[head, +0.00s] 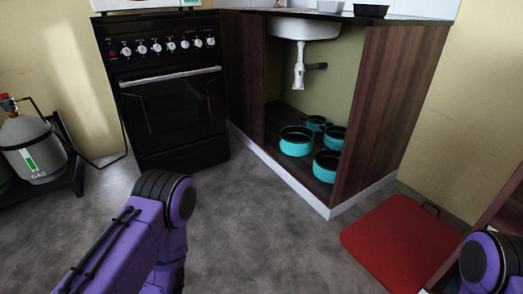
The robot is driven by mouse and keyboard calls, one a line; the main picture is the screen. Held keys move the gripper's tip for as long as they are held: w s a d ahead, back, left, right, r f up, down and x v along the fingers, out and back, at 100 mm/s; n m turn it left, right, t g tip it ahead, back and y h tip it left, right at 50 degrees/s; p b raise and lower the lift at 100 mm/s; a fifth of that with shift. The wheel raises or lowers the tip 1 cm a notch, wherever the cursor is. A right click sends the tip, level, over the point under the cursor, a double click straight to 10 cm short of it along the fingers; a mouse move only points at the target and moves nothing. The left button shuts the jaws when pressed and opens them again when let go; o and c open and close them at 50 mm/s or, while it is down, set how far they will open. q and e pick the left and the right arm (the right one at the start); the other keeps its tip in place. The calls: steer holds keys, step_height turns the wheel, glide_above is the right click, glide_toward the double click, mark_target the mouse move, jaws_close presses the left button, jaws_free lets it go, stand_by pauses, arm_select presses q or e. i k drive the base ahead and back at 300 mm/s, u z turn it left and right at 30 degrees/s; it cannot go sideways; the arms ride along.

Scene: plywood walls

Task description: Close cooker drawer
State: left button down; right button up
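A black cooker (164,90) stands against the back wall, left of the middle in the head view. It has a row of white knobs and an oven door (175,105) with a silver handle, which looks shut. The cooker drawer (186,155) is the dark low panel under the oven door, just above the floor. It is dark, and I cannot tell for sure whether it stands out from the front. My purple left arm shows at the lower middle, in front of the cooker and apart from it. Part of my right arm shows at the lower right edge. Neither gripper is in view.
An open sink cabinet (397,105) with several turquoise pots stands right of the cooker. A gas bottle (32,147) on a dark stand is at the left. A red board (402,240) lies at the lower right. The grey floor (245,215) before the cooker is clear.

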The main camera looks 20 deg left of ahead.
mark_target(195, 156)
steer(key=u, duration=0.55)
steer(key=i, duration=0.45)
steer(key=u, duration=0.75)
steer(key=i, duration=0.85)
steer(key=z, duration=0.65)
steer(key=i, duration=1)
steer(key=z, duration=0.2)
